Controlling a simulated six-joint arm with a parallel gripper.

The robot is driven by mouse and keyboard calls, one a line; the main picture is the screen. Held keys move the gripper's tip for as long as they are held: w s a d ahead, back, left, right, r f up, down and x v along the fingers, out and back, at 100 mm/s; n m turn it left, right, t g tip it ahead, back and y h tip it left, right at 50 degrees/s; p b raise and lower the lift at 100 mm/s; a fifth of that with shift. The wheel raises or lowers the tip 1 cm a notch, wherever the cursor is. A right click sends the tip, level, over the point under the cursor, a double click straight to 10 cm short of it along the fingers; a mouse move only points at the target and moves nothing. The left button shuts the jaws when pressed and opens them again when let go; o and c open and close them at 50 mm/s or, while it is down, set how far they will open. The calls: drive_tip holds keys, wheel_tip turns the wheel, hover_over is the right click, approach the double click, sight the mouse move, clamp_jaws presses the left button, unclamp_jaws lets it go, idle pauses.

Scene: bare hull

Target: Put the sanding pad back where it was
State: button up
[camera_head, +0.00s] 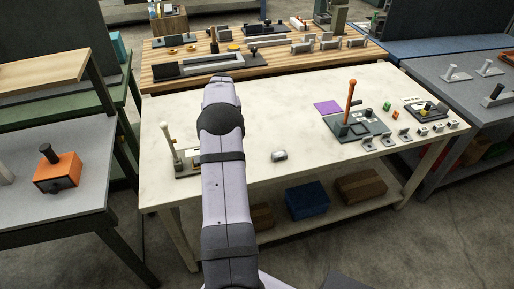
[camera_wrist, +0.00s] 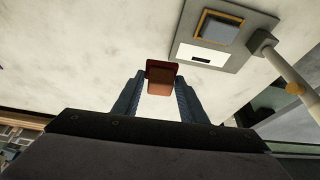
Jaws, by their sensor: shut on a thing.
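A small reddish-brown block, which I take to be the sanding pad (camera_wrist: 161,78), sits between the fingertips of my gripper (camera_wrist: 160,88) in the wrist view. The fingers are shut on it, one on each side. Pale tabletop lies beyond it; I cannot tell whether the pad touches the table. In the head view my own arm hides the gripper and the pad. A flat purple square (camera_head: 328,107) lies on the white table (camera_head: 260,115), right of my arm. I cannot tell from these frames where the pad was before.
A grey plate with a framed square button (camera_wrist: 219,29) and a lever (camera_wrist: 285,65) is close right of the pad. A lever fixture (camera_head: 187,157) stands left of my arm. A small grey object (camera_head: 279,156) lies near the front edge. An orange-handled lever (camera_head: 350,100) stands at right.

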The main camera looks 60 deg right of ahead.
drive_tip(key=s+d+m+g+h+b, duration=0.1)
drive_tip(key=s+d+m+g+b, duration=0.1)
drive_tip(key=s+d+m, duration=0.7)
drive_tip(key=shift+s+d+m+g+h+b, duration=0.35)
drive_tip(key=shift+s+d+g, duration=0.15)
drive_tip(key=shift+s+g, duration=0.15)
wheel_tip(320, 180, down, 4)
drive_tip(key=shift+f+b, duration=0.1)
drive_tip(key=shift+b, duration=0.4)
drive_tip(key=shift+f+p, duration=0.7)
drive_tip(key=shift+f, duration=2.1)
drive_tip(key=shift+f, duration=0.25)
drive_tip(key=o, duration=1)
drive_tip(key=shift+r, duration=0.1)
drive_tip(key=shift+r, duration=0.1)
